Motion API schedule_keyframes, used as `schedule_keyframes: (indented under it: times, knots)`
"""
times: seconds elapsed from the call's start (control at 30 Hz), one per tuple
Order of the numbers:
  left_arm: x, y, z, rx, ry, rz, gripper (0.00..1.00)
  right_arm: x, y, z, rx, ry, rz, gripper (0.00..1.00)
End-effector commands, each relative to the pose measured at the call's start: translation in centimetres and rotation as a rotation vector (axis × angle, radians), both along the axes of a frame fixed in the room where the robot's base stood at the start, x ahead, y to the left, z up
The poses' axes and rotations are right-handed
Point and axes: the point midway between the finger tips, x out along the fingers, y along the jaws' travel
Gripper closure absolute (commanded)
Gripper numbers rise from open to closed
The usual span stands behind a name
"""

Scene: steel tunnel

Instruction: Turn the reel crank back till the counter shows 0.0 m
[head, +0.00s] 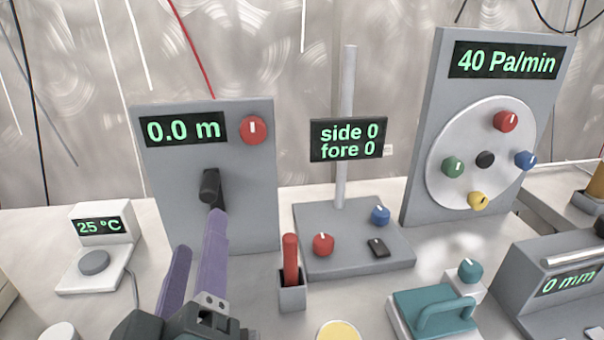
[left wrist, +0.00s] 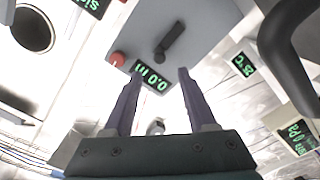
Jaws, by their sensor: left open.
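The reel panel (head: 250,180) is a grey upright plate at the left of the bench in the head view. Its counter (head: 184,129) reads 0.0 m, and the counter also shows in the left wrist view (left wrist: 152,76). The black crank (head: 210,187) sits below the counter, and a red knob (head: 253,130) is at the upper right. The crank also shows in the left wrist view (left wrist: 170,43), beyond the fingertips. My left gripper (head: 201,230) has purple fingers, spread apart and empty, just in front of and below the crank. My right gripper is not in view.
A thermostat box (head: 100,225) reading 25 °C stands left. A red-handled tool in a grey holder (head: 292,296) stands close right of my left gripper. A stand with a grey base (head: 340,262), a dial panel (head: 416,150) reading 40 Pa/min and a teal-handled block (head: 435,310) are further right.

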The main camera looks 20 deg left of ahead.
Motion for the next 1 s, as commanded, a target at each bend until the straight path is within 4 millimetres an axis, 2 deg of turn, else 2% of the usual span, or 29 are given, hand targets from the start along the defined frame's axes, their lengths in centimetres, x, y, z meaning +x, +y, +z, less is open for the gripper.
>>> schedule_keyframes:
  times: [0.17,0.4,0.53,0.7,0.93,1.0]
  knots:
    - [2.0,1.4,0.3,0.003,-0.005,0.006,0.43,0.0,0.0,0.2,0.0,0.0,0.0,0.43]
    - [6.0,3.8,0.2,0.003,-0.005,0.004,0.43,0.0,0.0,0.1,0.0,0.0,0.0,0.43]
    - [7.4,4.7,0.2,0.003,-0.005,0.003,0.43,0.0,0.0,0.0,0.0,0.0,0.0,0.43]
    - [8.2,5.2,0.2,0.001,-0.003,0.003,0.43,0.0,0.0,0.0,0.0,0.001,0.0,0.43]
    - [8.2,5.2,0.2,0.001,-0.003,0.003,0.43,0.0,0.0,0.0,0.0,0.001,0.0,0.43]
    - [8.2,5.2,0.1,0.001,-0.003,0.003,0.51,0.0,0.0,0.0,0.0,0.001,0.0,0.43]
